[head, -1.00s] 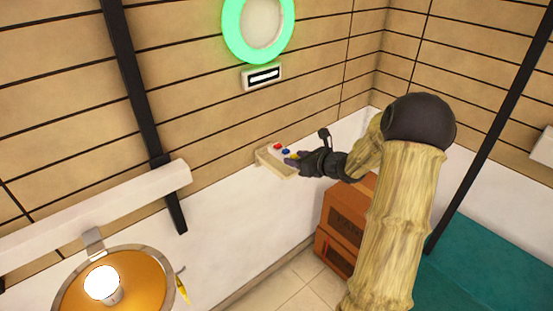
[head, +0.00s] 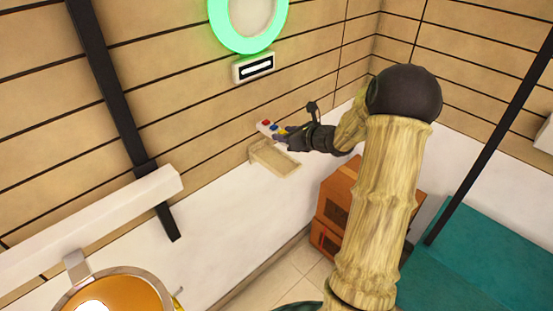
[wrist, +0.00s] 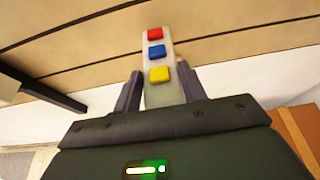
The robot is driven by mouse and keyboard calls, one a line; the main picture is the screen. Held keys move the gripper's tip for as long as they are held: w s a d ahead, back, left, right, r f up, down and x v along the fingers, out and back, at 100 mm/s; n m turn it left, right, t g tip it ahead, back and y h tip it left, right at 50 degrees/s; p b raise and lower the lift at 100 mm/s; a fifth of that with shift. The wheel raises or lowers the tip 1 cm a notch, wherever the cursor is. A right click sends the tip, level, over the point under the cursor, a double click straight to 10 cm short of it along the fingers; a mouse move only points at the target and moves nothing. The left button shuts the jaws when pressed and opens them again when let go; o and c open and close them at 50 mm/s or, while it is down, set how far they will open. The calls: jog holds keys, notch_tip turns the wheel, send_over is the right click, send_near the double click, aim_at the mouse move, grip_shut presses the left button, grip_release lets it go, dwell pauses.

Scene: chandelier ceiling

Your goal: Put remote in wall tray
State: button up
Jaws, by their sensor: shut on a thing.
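The remote (head: 265,125) is pale, with a red, a blue and a yellow button. My gripper (head: 283,136) is shut on the remote, one finger on each side, which also shows in the wrist view (wrist: 160,92). The remote points toward the wall and is tilted. The wall tray (head: 272,160) is a small beige open tray on the wall, just below and in front of the remote. The remote is above the tray's back part; whether it touches the tray is hard to tell. My gripper hides part of the remote's near end.
A white slotted panel (head: 254,67) and a green glowing ring (head: 248,44) are on the wall above. Brown boxes (head: 336,200) stand below right. A white ledge (head: 90,225) and an orange lamp (head: 118,292) are at left. A teal surface (head: 485,250) is at right.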

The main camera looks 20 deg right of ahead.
send_over(285, 166)
notch_tip(285, 166, down, 6)
jog(key=shift+f, duration=0.1)
dwell(0.3)
jog(key=shift+f+p, duration=0.55)
jog(key=shift+f, duration=1.3)
jog(key=shift+f, duration=0.1)
jog(key=o, duration=1.1)
jog(key=shift+o, duration=0.2)
